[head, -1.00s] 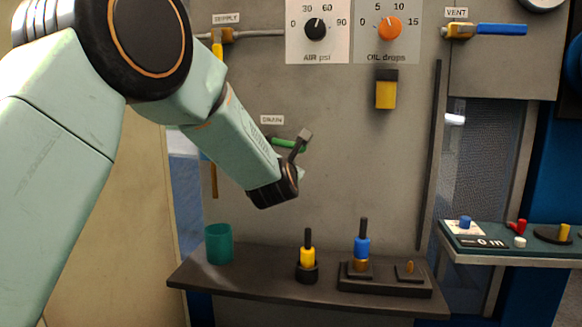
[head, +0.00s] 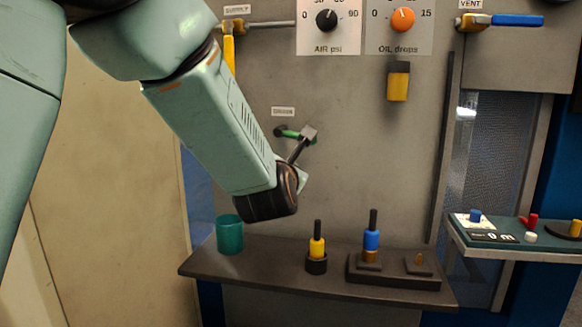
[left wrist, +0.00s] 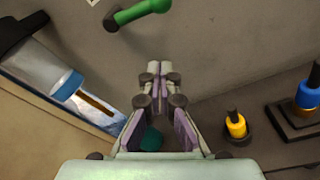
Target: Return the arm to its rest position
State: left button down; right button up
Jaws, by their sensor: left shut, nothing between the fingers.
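My left arm comes in from the left in the head view, its dark wrist hanging before the grey panel, above the shelf. My left gripper (left wrist: 160,68) shows in the left wrist view with its fingers together and nothing between them. In the head view the wrist hides most of it. The green drain handle (head: 289,132) is just past the wrist in the head view, and it shows at the top of the left wrist view (left wrist: 140,11). My right gripper is not in view.
A dark shelf (head: 330,283) holds a teal cup (head: 230,236), a yellow tool (head: 317,246) in a round holder and a blue tool (head: 372,238) in a block. A small side table (head: 490,236) stands at right.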

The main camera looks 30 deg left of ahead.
pick_arm(q)
jog(key=shift+w+f, duration=0.1)
jog(key=shift+w, duration=0.05)
jog(key=s+d+f+m+g+h, duration=0.15)
jog(key=s+f+m, duration=0.25)
jog(key=f+m, duration=0.5)
jog(key=s+d+f+m+g+h, duration=0.1)
jog(key=s+d+f+m+g, duration=0.2)
jog(key=f+m, duration=0.6)
jog(key=s+f+m+g+h, duration=0.2)
jog(key=s+f+m, duration=0.3)
jog(key=f+m, duration=0.45)
jog(key=s+f+m+g, duration=0.2)
jog(key=s+f+g, duration=0.1)
jog(key=s+f, duration=0.4)
jog(key=s+d+f+m+g, duration=0.1)
jog(key=s+f+g, duration=0.2)
jog(key=s, duration=1.1)
jog(key=s+d+f+m+g, duration=0.1)
jog(key=s+f+m+g, duration=0.1)
jog(key=s+f, duration=0.8)
jog(key=shift+s+f+m+g+h, duration=0.35)
jog(key=shift+s+g, duration=0.05)
jog(key=shift+g, duration=0.25)
